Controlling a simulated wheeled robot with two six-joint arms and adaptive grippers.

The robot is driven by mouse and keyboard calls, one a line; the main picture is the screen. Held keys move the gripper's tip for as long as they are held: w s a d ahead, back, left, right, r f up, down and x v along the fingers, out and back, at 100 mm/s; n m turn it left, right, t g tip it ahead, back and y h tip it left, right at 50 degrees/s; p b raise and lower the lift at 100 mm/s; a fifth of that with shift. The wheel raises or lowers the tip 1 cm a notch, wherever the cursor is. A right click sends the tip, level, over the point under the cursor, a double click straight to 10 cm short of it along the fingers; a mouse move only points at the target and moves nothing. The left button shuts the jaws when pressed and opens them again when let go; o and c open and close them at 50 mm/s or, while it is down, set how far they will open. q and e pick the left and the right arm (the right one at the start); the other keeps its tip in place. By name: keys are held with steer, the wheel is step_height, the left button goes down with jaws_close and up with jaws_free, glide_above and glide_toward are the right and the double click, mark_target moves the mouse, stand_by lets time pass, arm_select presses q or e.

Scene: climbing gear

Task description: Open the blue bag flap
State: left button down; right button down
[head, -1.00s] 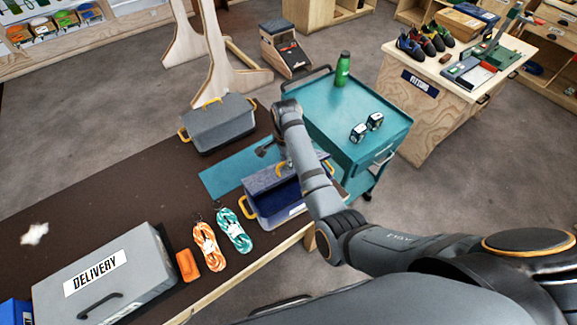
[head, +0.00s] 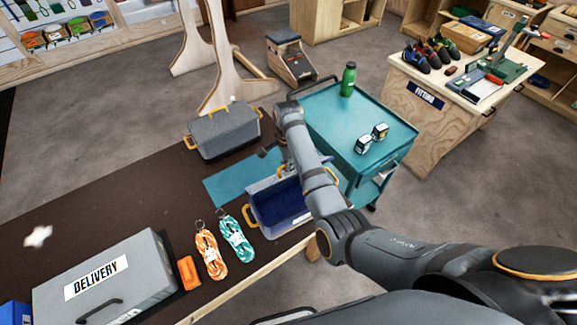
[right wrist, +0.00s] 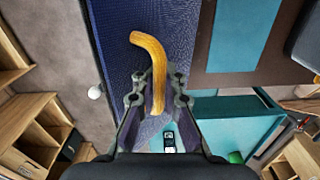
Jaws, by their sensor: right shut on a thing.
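The blue bag (head: 290,217) stands on the dark bench with yellow handles at its sides. Its flap (head: 268,183) is raised toward the far side, and the dark blue inside shows. My right gripper (head: 274,156) is above the far side of the bag, partly hidden by its own arm. In the right wrist view, my right gripper (right wrist: 158,88) is shut on the yellow flap handle (right wrist: 150,50), with the blue flap surface (right wrist: 118,40) behind it. My left gripper is not in view.
A grey bag (head: 224,134) stands behind on the bench. Rope coils (head: 210,255) and a grey delivery box (head: 105,280) are to the left. A teal cart (head: 350,115) with a green bottle (head: 348,79) stands beyond my right arm.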

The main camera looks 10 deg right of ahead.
mark_target(284, 172)
steer(key=shift+w+a+r+b, duration=0.1)
steer(key=shift+w+r+b, duration=0.1)
steer(key=shift+w, duration=0.2)
steer(key=shift+w+a+r+b, duration=0.1)
steer(key=shift+w+b, duration=0.1)
steer(key=shift+w, duration=0.2)
steer(key=shift+w+a+r, duration=0.1)
steer(key=shift+w+r, duration=0.1)
steer(key=shift+w, duration=0.2)
steer(key=shift+w+a+f+b, duration=0.15)
steer(key=shift+w+b, duration=0.25)
steer(key=shift+b, duration=0.3)
steer(key=c, duration=1.7)
jaws_free()
steer(key=o, duration=0.9)
steer(key=shift+o, duration=0.2)
